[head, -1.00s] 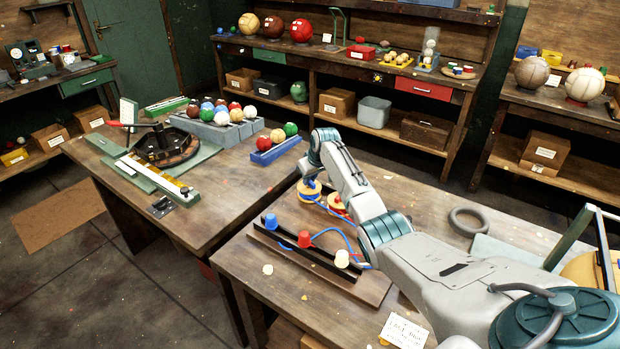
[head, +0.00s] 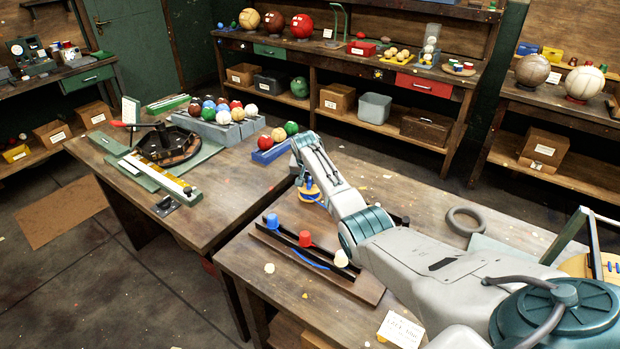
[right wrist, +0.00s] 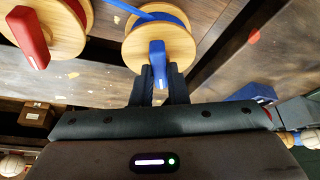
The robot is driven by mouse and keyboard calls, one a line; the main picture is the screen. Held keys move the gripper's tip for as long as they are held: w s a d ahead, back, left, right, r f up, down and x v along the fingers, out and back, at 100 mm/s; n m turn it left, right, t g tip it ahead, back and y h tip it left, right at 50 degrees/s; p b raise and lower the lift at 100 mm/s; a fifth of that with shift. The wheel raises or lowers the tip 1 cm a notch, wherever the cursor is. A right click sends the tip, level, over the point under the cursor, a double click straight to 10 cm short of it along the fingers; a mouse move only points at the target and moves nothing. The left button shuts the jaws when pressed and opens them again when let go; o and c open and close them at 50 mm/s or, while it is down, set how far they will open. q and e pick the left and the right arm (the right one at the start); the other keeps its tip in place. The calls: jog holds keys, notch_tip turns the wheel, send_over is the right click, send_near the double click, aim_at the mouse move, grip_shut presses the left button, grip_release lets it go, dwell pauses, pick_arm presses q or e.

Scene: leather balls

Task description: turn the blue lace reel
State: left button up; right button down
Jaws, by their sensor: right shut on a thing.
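The blue lace reel (head: 308,192) is a pale wooden disc with blue lace, on the near bench beside my right arm. In the right wrist view the same reel (right wrist: 181,46) shows from above with its blue handle (right wrist: 157,58). My right gripper (right wrist: 159,82) is shut on the lower end of that handle. In the head view its fingers are hidden behind my arm. A red-handled reel (right wrist: 65,35) sits left of it in the right wrist view. My left gripper is in neither view.
A grey ring (head: 466,221) and a label card (head: 400,330) lie on the bench. A blue ball tray (head: 270,153) is on the neighbouring bench.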

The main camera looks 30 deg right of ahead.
jog(key=shift+m+g+h+b, duration=0.4)
jog(key=shift+m+h+b, duration=0.15)
jog(key=shift+m, duration=0.95)
jog(key=shift+r, duration=0.1)
jog(key=c, duration=1.4)
grip_release()
jog(key=shift+c, duration=0.2)
jog(key=b+v, duration=0.2)
jog(key=v, duration=0.8)
jog(key=shift+r+b, duration=0.3)
